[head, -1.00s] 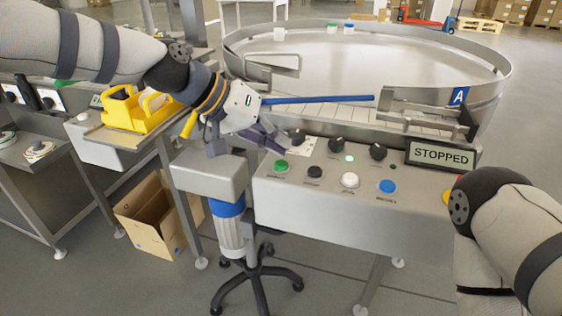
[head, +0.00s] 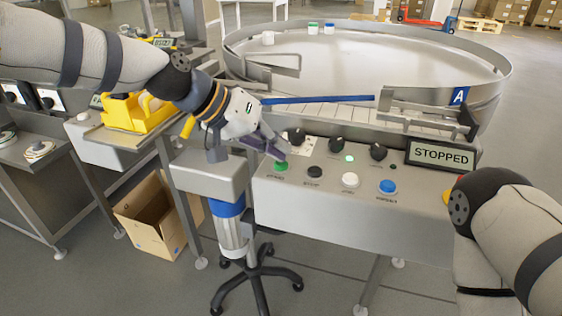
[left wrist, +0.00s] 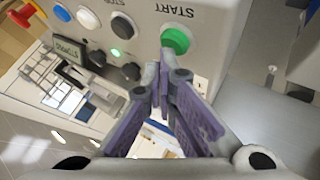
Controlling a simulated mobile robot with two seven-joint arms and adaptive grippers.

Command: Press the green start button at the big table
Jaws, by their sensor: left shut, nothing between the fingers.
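The display (head: 441,156) reads STOPPED. My right gripper is out of view; only part of its arm shows at the right.
Black (head: 314,172), white (head: 350,180) and blue (head: 387,187) buttons stand right of the green one. Dark knobs (head: 337,144) sit behind them. A blue bar (head: 318,99) runs behind my gripper. The round table (head: 390,65) carries a few small jars at its far side.

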